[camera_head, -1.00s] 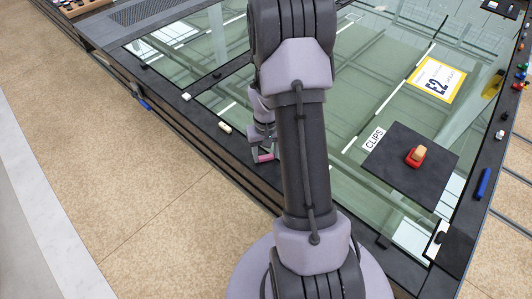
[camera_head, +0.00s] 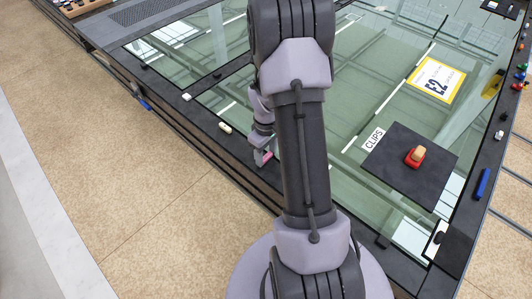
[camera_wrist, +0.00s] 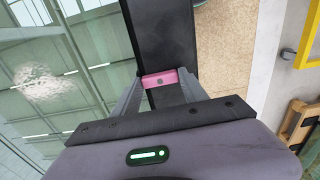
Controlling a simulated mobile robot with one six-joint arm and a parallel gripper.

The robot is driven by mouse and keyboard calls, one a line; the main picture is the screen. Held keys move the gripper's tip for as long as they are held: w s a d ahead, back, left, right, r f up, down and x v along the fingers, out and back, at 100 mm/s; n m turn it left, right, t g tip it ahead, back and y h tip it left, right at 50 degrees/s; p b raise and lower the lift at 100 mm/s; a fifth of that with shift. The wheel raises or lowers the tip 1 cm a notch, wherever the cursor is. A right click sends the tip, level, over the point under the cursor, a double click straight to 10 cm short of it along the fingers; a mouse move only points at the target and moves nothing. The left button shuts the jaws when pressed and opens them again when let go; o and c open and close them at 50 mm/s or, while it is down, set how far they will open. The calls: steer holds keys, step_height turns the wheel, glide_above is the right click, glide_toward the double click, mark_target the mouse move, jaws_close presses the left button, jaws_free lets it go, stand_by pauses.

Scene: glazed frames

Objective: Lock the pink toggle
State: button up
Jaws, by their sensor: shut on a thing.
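The pink toggle (camera_wrist: 161,79) is a small pink bar with a dark round spot at its middle. In the wrist view it lies between the fingertips of my gripper (camera_wrist: 160,82), over the dark frame edge (camera_wrist: 162,35). My gripper is shut on it, with a finger at each end. In the head view the pink toggle (camera_head: 266,157) shows as a small pink patch at my gripper (camera_head: 262,159), on the near frame rail left of my arm. My arm hides part of the rail there.
A cream toggle (camera_head: 225,128) and a blue toggle (camera_head: 483,183) sit on the frame. A red and tan clip (camera_head: 415,156) rests on a dark mat (camera_head: 395,180) by the "CLIPS" label (camera_head: 374,139). A yellow price card (camera_head: 437,79) lies on the glass. Tan floor is open at left.

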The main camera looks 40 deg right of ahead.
mark_target(266, 157)
stand_by(0.4)
steer(key=o, duration=1.4)
step_height(266, 157, up, 18)
steer(key=p, duration=0.3)
steer(key=shift+f+p, duration=0.25)
steer(key=shift+p, duration=0.05)
steer(key=s+a+r+m+t+b, duration=0.1)
steer(key=s+a+m+t+b, duration=0.1)
steer(key=a+b, duration=0.55)
steer(key=s+a+r+m+t+b, duration=0.15)
steer(key=a+b, duration=0.35)
steer(key=a, duration=0.6)
steer(key=s+a+f+b, duration=0.1)
steer(key=s+a, duration=0.2)
steer(key=s+a+f+m+t+y+b, duration=0.1)
steer(key=s+a+b, duration=0.1)
steer(key=s+a, duration=0.1)
steer(key=s+a+f+m+t+y+b, duration=0.1)
steer(key=s+a+f+b, duration=0.1)
steer(key=s+a, duration=0.1)
steer(key=shift+a, duration=0.2)
